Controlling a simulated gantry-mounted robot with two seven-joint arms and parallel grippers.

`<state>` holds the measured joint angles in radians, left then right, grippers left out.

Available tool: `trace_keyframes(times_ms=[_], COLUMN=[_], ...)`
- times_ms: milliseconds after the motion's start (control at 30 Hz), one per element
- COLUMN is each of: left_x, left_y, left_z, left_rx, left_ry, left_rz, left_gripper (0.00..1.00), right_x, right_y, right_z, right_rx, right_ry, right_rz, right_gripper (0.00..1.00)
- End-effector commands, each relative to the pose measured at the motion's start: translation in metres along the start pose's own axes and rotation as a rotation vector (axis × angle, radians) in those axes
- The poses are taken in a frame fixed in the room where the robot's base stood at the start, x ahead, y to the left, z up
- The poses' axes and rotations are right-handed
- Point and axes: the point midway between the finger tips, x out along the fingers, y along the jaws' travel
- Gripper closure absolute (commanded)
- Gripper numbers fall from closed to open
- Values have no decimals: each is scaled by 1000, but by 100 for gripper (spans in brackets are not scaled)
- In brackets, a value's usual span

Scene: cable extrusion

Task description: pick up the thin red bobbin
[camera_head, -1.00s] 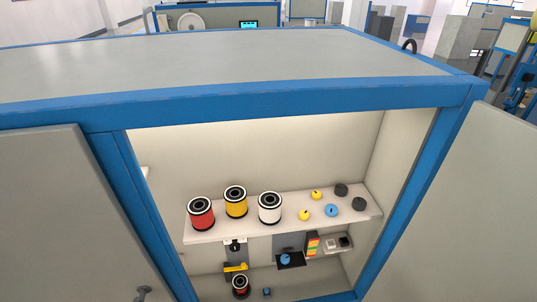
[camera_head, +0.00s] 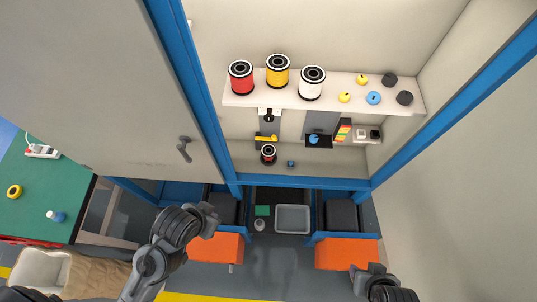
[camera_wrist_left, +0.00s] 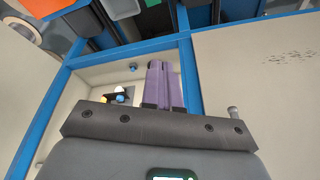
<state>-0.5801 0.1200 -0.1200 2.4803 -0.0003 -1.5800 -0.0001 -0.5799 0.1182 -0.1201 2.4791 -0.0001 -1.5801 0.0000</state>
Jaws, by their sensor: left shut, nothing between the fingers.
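A large red bobbin (camera_head: 241,77) with black-and-white ends stands upright at the left of the cabinet's upper shelf. A smaller red bobbin (camera_head: 268,154) stands on the lower level below it. My left gripper (camera_head: 211,215) is outside the cabinet, lower left of both bobbins and apart from them. In the left wrist view its two purple fingers (camera_wrist_left: 161,68) are together with nothing between them. My right gripper (camera_head: 362,272) is at the bottom right; its fingers are too small to read. No red bobbin can be made out in the wrist view.
Yellow (camera_head: 278,71) and white (camera_head: 312,83) bobbins stand beside the large red one on the shelf (camera_head: 240,100). The open left door (camera_head: 130,100) with its handle (camera_head: 184,150) borders the opening. Orange bins (camera_head: 347,254) and a grey tray (camera_head: 292,219) lie below.

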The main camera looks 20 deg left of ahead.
Motion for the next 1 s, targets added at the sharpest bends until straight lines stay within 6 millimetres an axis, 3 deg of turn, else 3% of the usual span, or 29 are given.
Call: trace_keyframes(times_ms=[167, 700, 1000], left_x=[0, 0, 0], left_y=[0, 0, 0], left_z=[0, 0, 0], left_rx=[0, 0, -11], left_ry=[0, 0, 1], left_rz=[0, 0, 0], left_gripper=[100, 21, 21], right_x=[0, 0, 0], right_y=[0, 0, 1], right_z=[0, 0, 0], right_rx=[0, 0, -3], right_ry=[1, 1, 1], right_rz=[0, 0, 2], right_gripper=[57, 57, 57])
